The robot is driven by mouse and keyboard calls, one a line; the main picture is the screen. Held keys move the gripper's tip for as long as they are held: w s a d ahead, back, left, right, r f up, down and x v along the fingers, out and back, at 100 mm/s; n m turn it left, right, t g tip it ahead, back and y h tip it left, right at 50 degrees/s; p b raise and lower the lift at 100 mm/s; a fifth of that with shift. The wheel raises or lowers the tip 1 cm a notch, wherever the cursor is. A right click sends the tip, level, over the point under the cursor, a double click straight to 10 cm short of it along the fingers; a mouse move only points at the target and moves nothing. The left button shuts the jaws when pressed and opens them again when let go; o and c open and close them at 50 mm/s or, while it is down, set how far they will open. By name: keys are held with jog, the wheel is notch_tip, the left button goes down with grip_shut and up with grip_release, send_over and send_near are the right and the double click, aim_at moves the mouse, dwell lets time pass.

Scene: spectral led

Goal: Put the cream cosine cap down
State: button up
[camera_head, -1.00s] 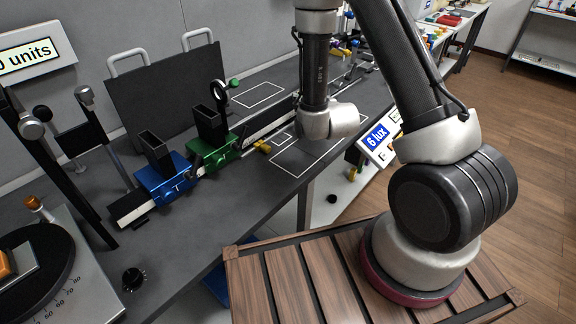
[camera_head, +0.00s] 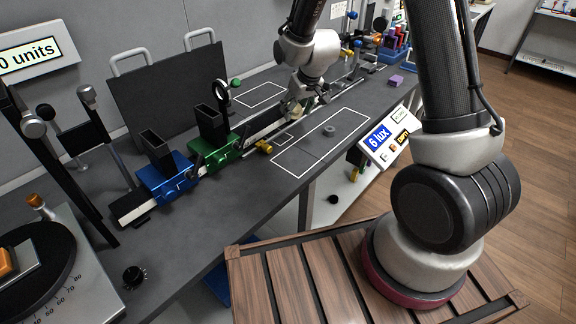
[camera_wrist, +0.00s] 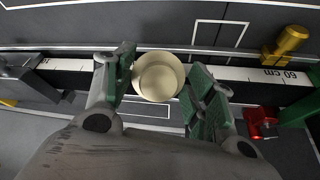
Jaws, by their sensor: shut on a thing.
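The cream cosine cap (camera_wrist: 159,77) is a round, shallow cup between the two green-padded fingers of my gripper (camera_wrist: 160,85) in the wrist view. My gripper is shut on it, and it is held above the optical rail (camera_wrist: 245,74) with its scale. In the head view my gripper (camera_head: 297,108) hangs over the rail, right of the green carrier (camera_head: 213,150). The cap (camera_head: 292,112) shows there only as a small pale patch, partly covered by the fingers. Its height above the rail is hard to tell.
A white-outlined rectangle on the bench (camera_head: 300,165) lies in front of the rail, with a small dark ring (camera_head: 329,130) inside. A blue carrier (camera_head: 165,180) stands on the rail at left. A lux meter (camera_head: 385,140) hangs at the bench's front edge. A purple block (camera_head: 396,81) lies farther right.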

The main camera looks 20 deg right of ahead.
jog(key=s+a+r+n+g+h, duration=0.2)
jog(key=s+r+n+g, duration=0.3)
jog(key=s, duration=0.8)
jog(key=shift+m+g, duration=0.5)
jog(key=shift+m, duration=0.1)
notch_tip(320, 180, down, 8)
jog(key=shift+d+f, duration=0.1)
jog(key=shift+d, duration=0.05)
jog(key=shift+f, duration=0.55)
jog(key=o, duration=1.1)
